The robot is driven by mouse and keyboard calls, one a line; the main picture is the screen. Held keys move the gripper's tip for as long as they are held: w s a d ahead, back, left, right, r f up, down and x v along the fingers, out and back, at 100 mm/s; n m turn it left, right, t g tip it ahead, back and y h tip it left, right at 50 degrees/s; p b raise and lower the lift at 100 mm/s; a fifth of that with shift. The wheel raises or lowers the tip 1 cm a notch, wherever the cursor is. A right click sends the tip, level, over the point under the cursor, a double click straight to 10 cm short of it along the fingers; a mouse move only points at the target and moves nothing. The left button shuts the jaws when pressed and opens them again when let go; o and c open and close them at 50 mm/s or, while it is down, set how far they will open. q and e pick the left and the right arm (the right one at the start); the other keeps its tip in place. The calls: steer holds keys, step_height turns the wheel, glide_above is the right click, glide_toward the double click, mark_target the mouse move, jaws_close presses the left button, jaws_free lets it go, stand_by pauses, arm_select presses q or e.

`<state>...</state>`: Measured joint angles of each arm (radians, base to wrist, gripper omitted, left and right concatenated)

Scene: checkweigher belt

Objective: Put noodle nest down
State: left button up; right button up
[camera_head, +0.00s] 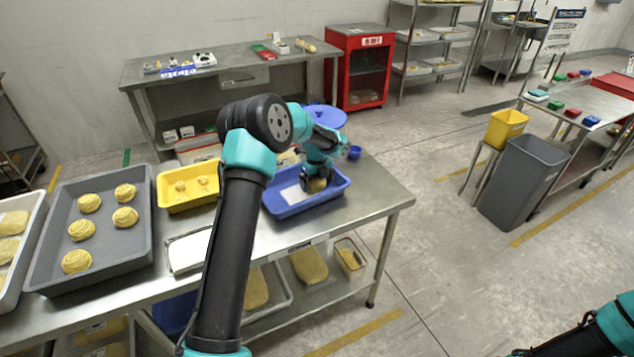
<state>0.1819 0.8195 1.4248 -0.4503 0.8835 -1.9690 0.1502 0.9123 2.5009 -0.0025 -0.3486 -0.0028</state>
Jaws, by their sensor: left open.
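My left gripper (318,186) is open, pointing down inside the blue tray (300,208) near its right part. A pale flat patch shows on the tray's floor beside it. Several round yellow noodle nests (125,218) sit apart in the large grey tray (140,257) at left. Two smaller yellow pieces (181,187) lie in the yellow tray (184,204). My right arm shows only at the bottom right corner; its gripper is out of view.
The trays stand on a steel table (375,195), whose right end is clear. A white panel (188,252) lies in front of the yellow tray. A blue round lid (326,115) and a small blue cup (354,153) are behind the blue tray. A grey bin (525,180) stands right.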

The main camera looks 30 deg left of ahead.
arm_select(q)
step_height(320, 180, up, 13)
stand_by(0.6)
steer(key=shift+r, duration=0.1)
stand_by(0.4)
